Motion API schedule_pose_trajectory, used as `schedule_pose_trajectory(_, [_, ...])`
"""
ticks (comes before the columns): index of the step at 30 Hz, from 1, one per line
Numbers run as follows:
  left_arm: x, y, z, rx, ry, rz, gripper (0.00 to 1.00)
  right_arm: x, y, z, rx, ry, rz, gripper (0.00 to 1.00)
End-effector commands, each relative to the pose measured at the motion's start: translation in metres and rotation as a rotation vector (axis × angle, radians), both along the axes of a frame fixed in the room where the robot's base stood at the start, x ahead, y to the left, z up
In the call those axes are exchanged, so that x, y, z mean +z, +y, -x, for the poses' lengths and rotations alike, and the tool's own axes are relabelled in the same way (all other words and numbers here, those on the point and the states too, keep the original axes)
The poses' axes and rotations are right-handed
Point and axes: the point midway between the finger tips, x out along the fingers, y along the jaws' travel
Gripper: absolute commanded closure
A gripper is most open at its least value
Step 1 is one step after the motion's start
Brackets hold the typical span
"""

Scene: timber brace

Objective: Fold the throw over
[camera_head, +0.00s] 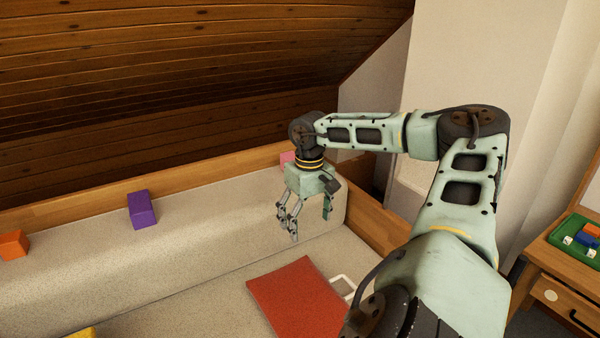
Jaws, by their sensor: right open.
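A flat red-orange piece (298,298), which looks like the throw, lies on the pale speckled seat (200,308). Its lower right part is hidden behind my right arm. I cannot tell from this view whether it is in one layer or several. My right gripper (311,226) is open and empty. It hangs, fingers down, above the seat in front of the backrest, beyond the red piece and apart from it. My left gripper is not in view.
A purple block (142,210), an orange block (14,245) and a partly hidden pink block (287,158) sit along the backrest top (80,234). A white looped object (342,286) lies beside the red piece. A wooden cabinet (560,275) with a green tray (562,238) stands at right.

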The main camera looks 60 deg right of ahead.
Motion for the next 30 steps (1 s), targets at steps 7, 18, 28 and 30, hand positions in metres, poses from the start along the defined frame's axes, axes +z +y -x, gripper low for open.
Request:
schedule_pose_trajectory(7, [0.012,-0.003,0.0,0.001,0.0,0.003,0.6,0.015,0.0,0.0,0.0,0.0,0.0,0.22])
schedule_pose_trajectory(18, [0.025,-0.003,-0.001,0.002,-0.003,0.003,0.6,0.031,0.0,0.0,0.0,0.0,0.0,0.22])
schedule_pose_trajectory(28, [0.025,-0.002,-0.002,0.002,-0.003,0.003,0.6,0.031,0.0,0.0,0.0,0.0,0.0,0.22])
schedule_pose_trajectory(30, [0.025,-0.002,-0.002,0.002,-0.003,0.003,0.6,0.031,0.0,0.0,0.0,0.0,0.0,0.22])
